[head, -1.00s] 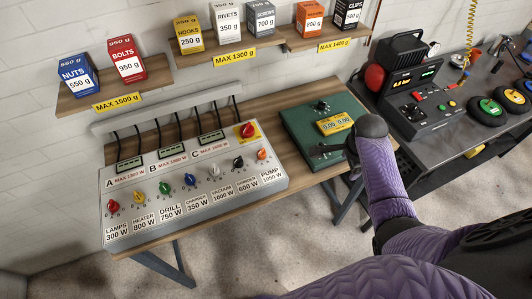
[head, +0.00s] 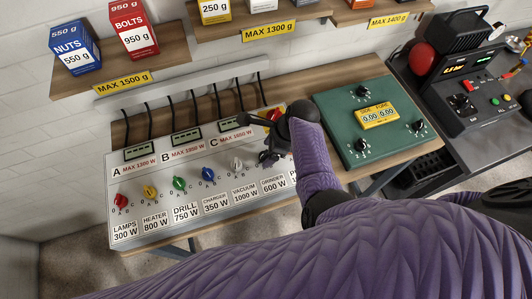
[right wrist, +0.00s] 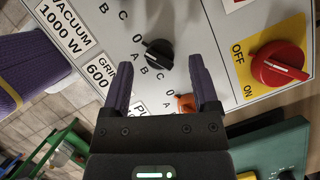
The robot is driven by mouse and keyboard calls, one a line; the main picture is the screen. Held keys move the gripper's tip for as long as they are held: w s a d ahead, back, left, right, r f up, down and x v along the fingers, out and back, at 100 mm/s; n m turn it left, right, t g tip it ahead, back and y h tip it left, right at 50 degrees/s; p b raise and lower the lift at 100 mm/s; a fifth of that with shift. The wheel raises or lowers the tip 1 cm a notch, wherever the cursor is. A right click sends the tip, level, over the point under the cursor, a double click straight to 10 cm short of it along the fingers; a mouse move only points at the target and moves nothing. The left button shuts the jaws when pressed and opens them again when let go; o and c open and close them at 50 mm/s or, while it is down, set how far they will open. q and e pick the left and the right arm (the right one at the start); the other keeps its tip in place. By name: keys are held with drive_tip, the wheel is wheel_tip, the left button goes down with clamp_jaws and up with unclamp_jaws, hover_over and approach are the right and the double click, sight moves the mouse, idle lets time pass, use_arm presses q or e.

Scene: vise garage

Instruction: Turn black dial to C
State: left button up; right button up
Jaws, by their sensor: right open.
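The black dial (right wrist: 158,54) above the GRINDER label shows in the right wrist view. Its pale pointer mark seems to face the 0 side; the exact setting is hard to read. The letters A, B and C are printed around it. My right gripper (right wrist: 160,68) is open, its two purple fingers on either side of the dial's near edge; contact cannot be told. In the head view my right gripper (head: 273,147) is over the right part of the panel (head: 150,239) and largely covers the black dial. My left gripper is not in view.
The white dial (head: 236,164) is just left of the black one. An orange dial (right wrist: 186,103) is close to the right finger. A red OFF/ON switch (right wrist: 279,64) is farther right.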

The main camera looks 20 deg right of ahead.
drive_tip(key=shift+x, duration=0.8)
clamp_jaws()
